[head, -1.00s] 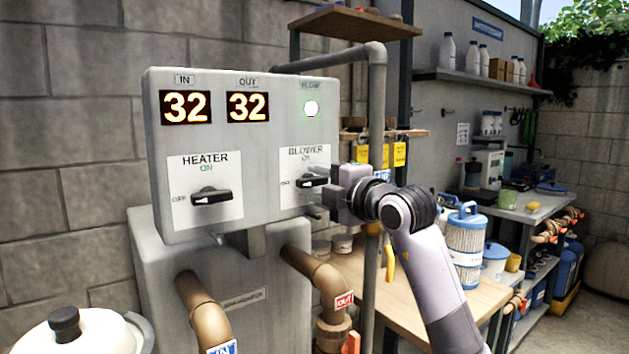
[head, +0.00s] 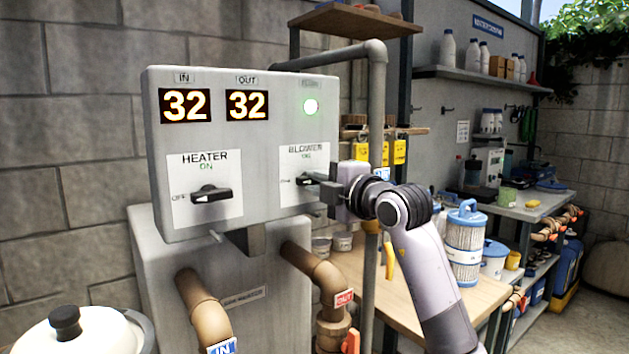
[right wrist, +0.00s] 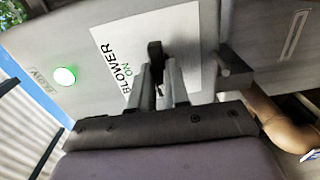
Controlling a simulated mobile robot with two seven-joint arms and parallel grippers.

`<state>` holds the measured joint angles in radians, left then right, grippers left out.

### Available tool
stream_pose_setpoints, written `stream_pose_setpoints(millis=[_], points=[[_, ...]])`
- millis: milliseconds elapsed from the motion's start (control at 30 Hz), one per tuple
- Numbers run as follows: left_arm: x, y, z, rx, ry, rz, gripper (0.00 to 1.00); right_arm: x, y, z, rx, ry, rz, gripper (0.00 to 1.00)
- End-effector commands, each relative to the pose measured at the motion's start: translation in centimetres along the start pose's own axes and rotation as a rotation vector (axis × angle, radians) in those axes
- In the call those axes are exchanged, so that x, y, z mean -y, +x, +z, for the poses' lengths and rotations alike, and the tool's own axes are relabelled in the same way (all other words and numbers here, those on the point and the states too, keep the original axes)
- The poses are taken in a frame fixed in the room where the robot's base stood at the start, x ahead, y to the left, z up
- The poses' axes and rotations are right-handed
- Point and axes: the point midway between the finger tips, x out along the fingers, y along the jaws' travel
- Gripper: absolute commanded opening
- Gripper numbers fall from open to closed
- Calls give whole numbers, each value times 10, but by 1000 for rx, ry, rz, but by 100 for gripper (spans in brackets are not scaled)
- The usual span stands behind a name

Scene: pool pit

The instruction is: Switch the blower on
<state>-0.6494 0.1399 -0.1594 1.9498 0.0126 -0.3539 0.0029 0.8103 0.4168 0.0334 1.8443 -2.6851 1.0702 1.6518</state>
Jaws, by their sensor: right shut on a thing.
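The grey control box (head: 260,165) carries a white BLOWER plate (head: 318,160) with a dark rotary knob (head: 307,180). In the head view the knob lies about level, and its OFF label is too small to read clearly. My right gripper (head: 326,188) comes from the right and is shut on the knob. In the right wrist view the two fingers (right wrist: 160,85) stand either side of the dark knob (right wrist: 155,52), partly hiding it and the plate. The ON label above it is visible. My left gripper is not in view.
A HEATER knob (head: 210,194) sits left on the same box, pointing toward OFF. Two displays both read 32, and a green FLOW light (head: 311,107) is lit. Brown pipes (head: 312,270) run below the box. A wooden bench (head: 395,290) stands to the right.

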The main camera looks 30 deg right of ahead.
Motion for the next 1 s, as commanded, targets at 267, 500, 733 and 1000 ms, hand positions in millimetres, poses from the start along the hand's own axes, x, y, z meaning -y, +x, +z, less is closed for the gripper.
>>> stream_pose_setpoints(millis=[267, 500, 733, 1000], points=[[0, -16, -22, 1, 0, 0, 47, -5, 0, -2, -3, 388, -4, 0], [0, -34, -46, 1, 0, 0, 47, -5, 0, -1, -1, 654, -4, 0], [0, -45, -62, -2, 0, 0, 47, -2, 0, -2, -2, 894, -2, 0], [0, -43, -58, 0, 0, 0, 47, 0, 0, -2, -5, 1371, 0, 0]])
